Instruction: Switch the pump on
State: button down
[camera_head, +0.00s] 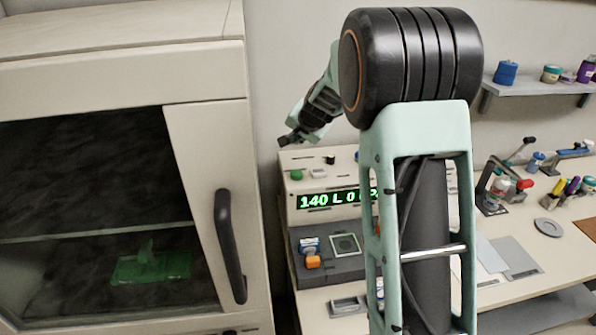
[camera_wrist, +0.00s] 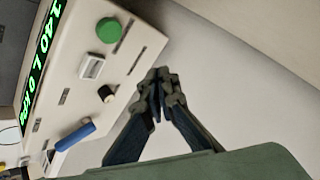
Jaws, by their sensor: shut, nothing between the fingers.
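The classifier machine (camera_head: 289,221) stands in the middle of the head view with a lit green display (camera_head: 328,199). Its top panel carries a green round button (camera_head: 297,175), a white rocker switch (camera_head: 318,173) and a small black knob (camera_head: 331,159). The wrist view shows the green button (camera_wrist: 108,30), white rocker (camera_wrist: 91,66), black knob (camera_wrist: 105,93) and a blue lever or handle (camera_wrist: 75,133). I cannot read which one is the pump's. My gripper (camera_wrist: 158,92) is shut and empty, near the panel's edge beside the black knob, apart from the controls. In the head view my gripper (camera_head: 288,141) is above the panel's back left.
A large cabinet (camera_head: 205,85) with a dark window and black handle (camera_head: 230,245) stands close on the left. A grey tray (camera_head: 345,306) is before the machine. A workbench (camera_head: 540,270) with tools and a wall shelf (camera_head: 535,88) are at right. My arm hides the machine's right part.

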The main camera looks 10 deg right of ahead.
aim_at(296, 172)
jog(key=shift+f, duration=0.1)
notch_tip(296, 172, down, 9)
jog(key=b, duration=0.7)
jog(key=shift+r+b, duration=0.2)
jog(key=shift+b, duration=0.1)
jog(key=shift+f, duration=0.15)
dwell(0.8)
jog(key=shift+f+b, duration=0.25)
jog(key=shift+b, duration=0.25)
jog(key=shift+f+b, duration=0.9)
jog(key=shift+f, duration=0.05)
dwell(0.7)
dwell(0.3)
jog(key=shift+r+p, duration=1.1)
jog(key=shift+r, duration=0.25)
jog(key=shift+r+p, duration=1.95)
jog(key=shift+r, duration=0.55)
